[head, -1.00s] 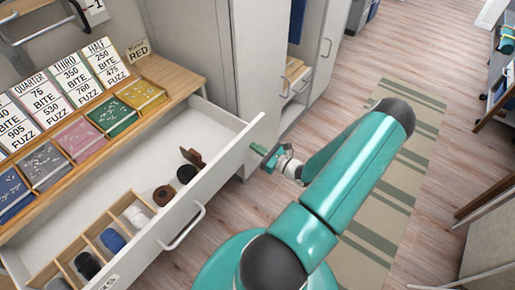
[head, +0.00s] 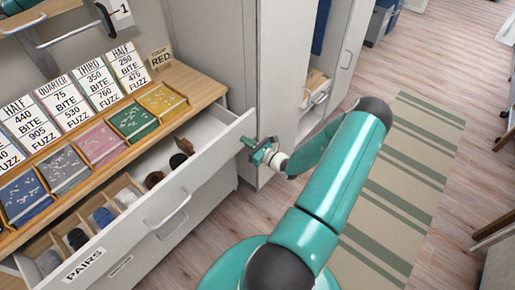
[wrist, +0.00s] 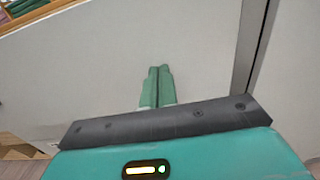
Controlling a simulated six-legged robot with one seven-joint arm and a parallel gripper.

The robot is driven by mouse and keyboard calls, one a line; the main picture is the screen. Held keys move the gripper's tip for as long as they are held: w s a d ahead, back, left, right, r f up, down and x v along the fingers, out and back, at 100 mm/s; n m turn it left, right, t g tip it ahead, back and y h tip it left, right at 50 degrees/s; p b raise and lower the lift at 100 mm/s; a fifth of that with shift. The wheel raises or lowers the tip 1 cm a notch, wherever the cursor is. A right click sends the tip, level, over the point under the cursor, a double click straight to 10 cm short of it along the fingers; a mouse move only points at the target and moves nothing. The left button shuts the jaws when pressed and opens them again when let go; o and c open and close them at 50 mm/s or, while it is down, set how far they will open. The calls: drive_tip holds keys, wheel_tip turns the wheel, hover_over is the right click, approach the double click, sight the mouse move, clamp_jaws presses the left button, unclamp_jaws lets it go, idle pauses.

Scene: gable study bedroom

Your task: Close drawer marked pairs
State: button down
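The drawer marked PAIRS (head: 215,160) is part-way open under the desk top, with its label (head: 84,264) at the lower left of its white front and a bar handle (head: 172,212) near the middle. My gripper (head: 251,148) is at the right end of the drawer front, near its top edge. In the wrist view my gripper's green fingers (wrist: 157,86) are together with nothing between them, pointing at a white panel. They look close to or against it; exact contact cannot be told.
In the drawer are brown items (head: 178,160) and a divided wooden section with rolled socks (head: 103,217). Colored sample trays (head: 133,119) and cards stand on the desk top (head: 190,82). A tall cabinet (head: 265,60) stands just behind my gripper. A striped rug (head: 400,165) lies on clear floor at right.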

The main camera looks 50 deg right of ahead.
approach(219, 130)
drive_tip(key=w+r, duration=0.1)
drive_tip(key=w, duration=0.1)
drive_tip(key=w+r, duration=0.2)
drive_tip(key=w, duration=0.1)
drive_tip(key=w+r, duration=0.2)
drive_tip(key=w, duration=0.1)
drive_tip(key=shift+w, duration=0.2)
drive_tip(key=shift+w+r, duration=0.1)
drive_tip(key=shift+w, duration=0.45)
drive_tip(key=shift+w+a, duration=0.1)
drive_tip(key=shift+w, duration=0.05)
